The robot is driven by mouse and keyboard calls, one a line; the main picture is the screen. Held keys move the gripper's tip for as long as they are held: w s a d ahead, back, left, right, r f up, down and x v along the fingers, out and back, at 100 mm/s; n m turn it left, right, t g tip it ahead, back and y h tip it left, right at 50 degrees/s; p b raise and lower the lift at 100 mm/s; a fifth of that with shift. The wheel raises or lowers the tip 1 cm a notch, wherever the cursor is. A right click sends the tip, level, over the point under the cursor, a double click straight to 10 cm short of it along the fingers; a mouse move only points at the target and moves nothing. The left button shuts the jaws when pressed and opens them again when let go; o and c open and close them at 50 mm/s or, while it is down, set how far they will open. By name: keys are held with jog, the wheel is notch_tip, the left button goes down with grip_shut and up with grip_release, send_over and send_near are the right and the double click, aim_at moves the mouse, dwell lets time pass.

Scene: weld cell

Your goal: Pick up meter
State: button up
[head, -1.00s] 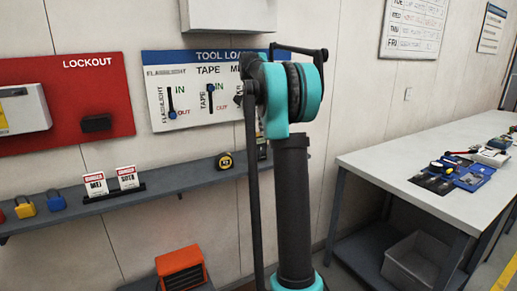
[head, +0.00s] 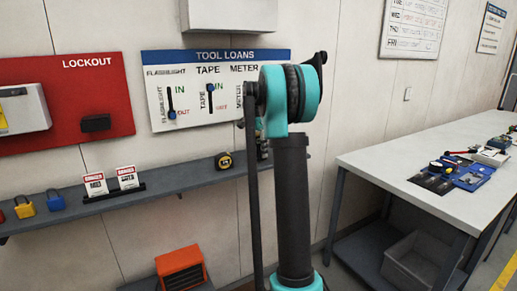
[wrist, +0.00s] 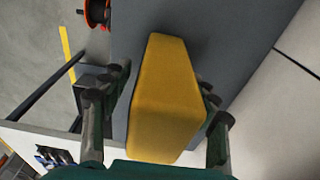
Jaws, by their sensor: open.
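A yellow, box-shaped body, which looks like the meter (wrist: 165,95), sits between the fingers of my gripper (wrist: 158,98) in the wrist view. One dark finger is on its left and one on its right. The fingers are open; a gap shows on the left, while the right finger is very close and I cannot tell if it touches. The meter's face is not visible. In the head view my arm hides the meter and most of my gripper.
The grey wall shelf (head: 185,181) carries a tape measure (head: 224,161), danger tags and padlocks. The tool loans board (head: 180,100) hangs above it. An orange box (head: 182,269) is below. A white workbench (head: 400,165) with tools stands at right. An orange-black reel (wrist: 95,12) shows in the wrist view.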

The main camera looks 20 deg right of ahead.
grip_shut()
dwell(0.3)
jog(key=shift+r, duration=0.15)
